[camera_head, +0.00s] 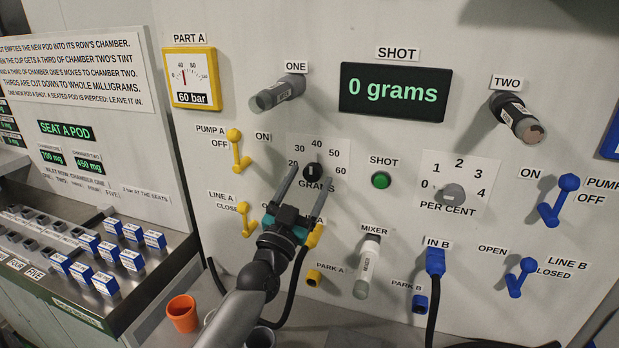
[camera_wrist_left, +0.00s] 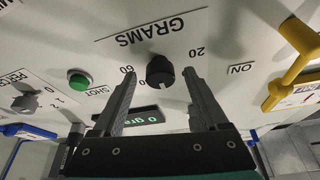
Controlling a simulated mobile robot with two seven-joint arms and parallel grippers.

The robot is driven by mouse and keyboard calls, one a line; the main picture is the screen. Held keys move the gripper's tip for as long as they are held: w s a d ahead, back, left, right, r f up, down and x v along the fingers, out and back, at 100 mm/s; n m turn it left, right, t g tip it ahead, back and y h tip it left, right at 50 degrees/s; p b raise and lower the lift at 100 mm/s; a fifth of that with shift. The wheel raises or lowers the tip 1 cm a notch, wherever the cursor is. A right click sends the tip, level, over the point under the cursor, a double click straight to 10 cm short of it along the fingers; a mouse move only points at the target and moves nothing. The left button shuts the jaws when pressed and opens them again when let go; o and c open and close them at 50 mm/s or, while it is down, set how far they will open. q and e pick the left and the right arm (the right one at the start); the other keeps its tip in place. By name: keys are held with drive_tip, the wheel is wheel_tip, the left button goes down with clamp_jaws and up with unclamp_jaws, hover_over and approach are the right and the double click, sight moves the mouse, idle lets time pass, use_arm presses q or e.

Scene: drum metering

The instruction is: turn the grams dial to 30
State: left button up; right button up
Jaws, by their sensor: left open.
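The black grams dial (camera_head: 313,172) sits on the white panel under a scale from 20 to 60. Its pale mark points roughly up toward 40; its exact setting is hard to read. My left gripper (camera_head: 314,176) is open, with one fingertip on each side of the dial. In the left wrist view the dial (camera_wrist_left: 159,70) appears upside down between the spread fingers (camera_wrist_left: 160,73), with a gap on both sides. The GRAMS label is partly covered by my gripper in the head view. The SHOT display (camera_head: 395,92) reads 0 grams. My right gripper is not in view.
A green SHOT button (camera_head: 381,180) and the PER CENT dial (camera_head: 452,194) are to the right. Yellow levers for pump A (camera_head: 236,150) and line A (camera_head: 244,218) are to the left. The mixer nozzle (camera_head: 367,268) and an orange cup (camera_head: 182,314) are lower down.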

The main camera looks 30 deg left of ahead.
use_arm(q)
drive_tip(key=shift+w+a+r, duration=0.1)
drive_tip(key=shift+w+r, duration=0.15)
drive_tip(key=shift+w, duration=0.25)
drive_tip(key=shift+c, duration=0.3)
clamp_jaws()
